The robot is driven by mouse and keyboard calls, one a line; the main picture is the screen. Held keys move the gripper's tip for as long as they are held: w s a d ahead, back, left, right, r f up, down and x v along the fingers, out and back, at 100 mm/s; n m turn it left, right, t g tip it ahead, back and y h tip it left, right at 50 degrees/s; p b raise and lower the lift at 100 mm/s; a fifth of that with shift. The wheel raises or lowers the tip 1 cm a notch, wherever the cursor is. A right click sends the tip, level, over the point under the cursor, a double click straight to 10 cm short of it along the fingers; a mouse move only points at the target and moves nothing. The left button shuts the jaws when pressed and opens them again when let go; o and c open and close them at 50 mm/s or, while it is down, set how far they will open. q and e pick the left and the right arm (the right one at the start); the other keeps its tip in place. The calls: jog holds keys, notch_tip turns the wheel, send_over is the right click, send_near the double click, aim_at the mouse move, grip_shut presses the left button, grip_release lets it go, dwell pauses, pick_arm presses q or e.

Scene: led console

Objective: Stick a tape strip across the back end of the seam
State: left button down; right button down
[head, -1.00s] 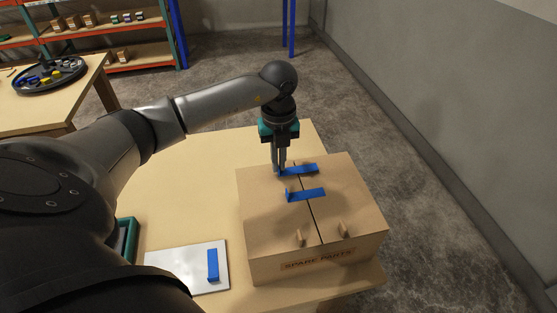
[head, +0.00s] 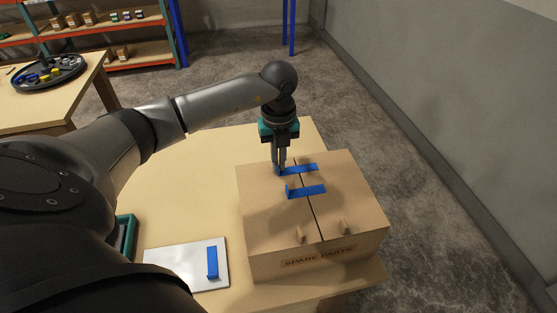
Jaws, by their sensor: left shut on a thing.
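A cardboard box (head: 262,215) marked "SPARE PARTS" stands on the table, with a dark seam (head: 313,213) running front to back across its top. My left gripper (head: 281,172) points down over the back part of the box top, shut on the left end of a blue tape strip (head: 302,169). That strip lies across the seam near the back. A second blue strip (head: 308,191) crosses the seam nearer the middle, its left end turned up. A third blue strip (head: 212,262) is on a white board (head: 185,268) left of the box. My right gripper is not in view.
Two small tabs (head: 300,235) stick up at the front of the box top. A green-edged tray (head: 127,238) is partly hidden by my arm. A grey wall is at the right.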

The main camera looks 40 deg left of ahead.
pick_arm(q)
jog(key=c, duration=1)
grip_release()
jog(key=shift+o, duration=0.2)
notch_tip(320, 180, up, 15)
jog(key=shift+p, duration=0.4)
